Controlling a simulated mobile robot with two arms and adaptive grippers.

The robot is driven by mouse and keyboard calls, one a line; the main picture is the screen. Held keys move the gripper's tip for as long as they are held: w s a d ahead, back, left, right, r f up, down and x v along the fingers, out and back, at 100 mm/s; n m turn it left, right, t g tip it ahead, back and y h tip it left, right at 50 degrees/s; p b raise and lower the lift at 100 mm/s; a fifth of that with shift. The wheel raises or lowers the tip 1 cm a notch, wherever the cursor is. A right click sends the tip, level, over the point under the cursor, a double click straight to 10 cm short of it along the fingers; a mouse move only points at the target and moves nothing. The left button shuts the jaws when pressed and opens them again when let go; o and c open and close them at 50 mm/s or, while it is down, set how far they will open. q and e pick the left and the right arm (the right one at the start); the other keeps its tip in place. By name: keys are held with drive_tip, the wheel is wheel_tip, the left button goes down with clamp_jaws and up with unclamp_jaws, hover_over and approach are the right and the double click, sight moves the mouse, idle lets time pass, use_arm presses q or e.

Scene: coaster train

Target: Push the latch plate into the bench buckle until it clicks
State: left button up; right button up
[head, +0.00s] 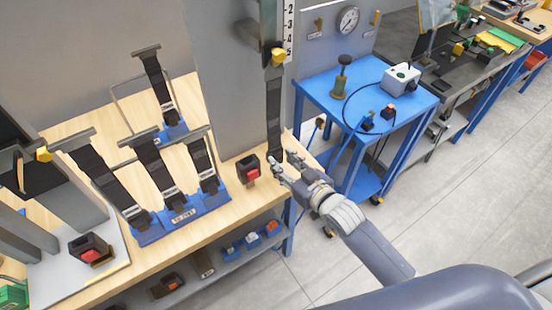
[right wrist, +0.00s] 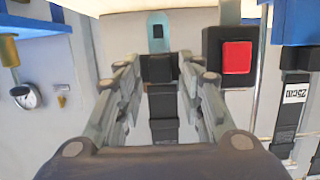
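The latch plate (right wrist: 159,34) is a pale blue tongue with a slot, on a black body at the end of a black strap (head: 273,112). The strap hangs from a wall post. My right gripper (head: 283,166) is at the strap's lower end; in the right wrist view its fingers (right wrist: 158,68) close on both sides of the black body. In the head view my fingers hide the tongue. The bench buckle (head: 248,169), black with a red button, stands on the bench just left of my gripper. It also shows in the right wrist view (right wrist: 235,60), apart from the plate. My left gripper is out of view.
A blue rack (head: 183,218) with several belt straps stands left on the wooden bench (head: 228,206). Another black-and-red buckle (head: 91,248) sits further left. A blue table (head: 318,88) with a gauge above is at the right.

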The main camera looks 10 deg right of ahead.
drive_tip(key=shift+w+a+f, duration=0.1)
drive_tip(key=shift+w+a, duration=0.05)
drive_tip(key=shift+w, duration=0.25)
idle(0.5)
